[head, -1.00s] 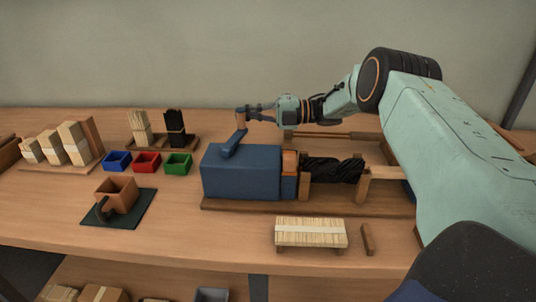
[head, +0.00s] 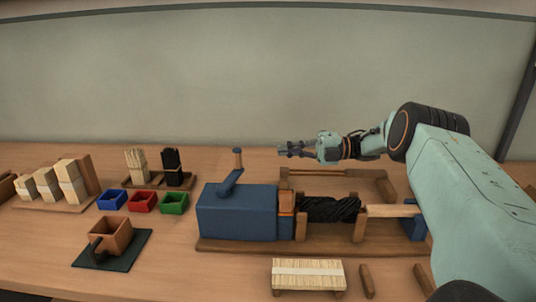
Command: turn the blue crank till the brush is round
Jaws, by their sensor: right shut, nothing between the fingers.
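The blue crank (head: 230,182) stands on top of the blue box (head: 237,214), its wooden handle (head: 237,158) pointing up. The black twisted brush (head: 329,209) lies level to the right of the box, held between wooden posts; its bristles look spiralled. My right gripper (head: 282,149) is shut and empty, to the right of the handle and apart from it. My left gripper is not in view.
A terracotta pot (head: 111,234) sits on a dark mat. The bench's front left is clear.

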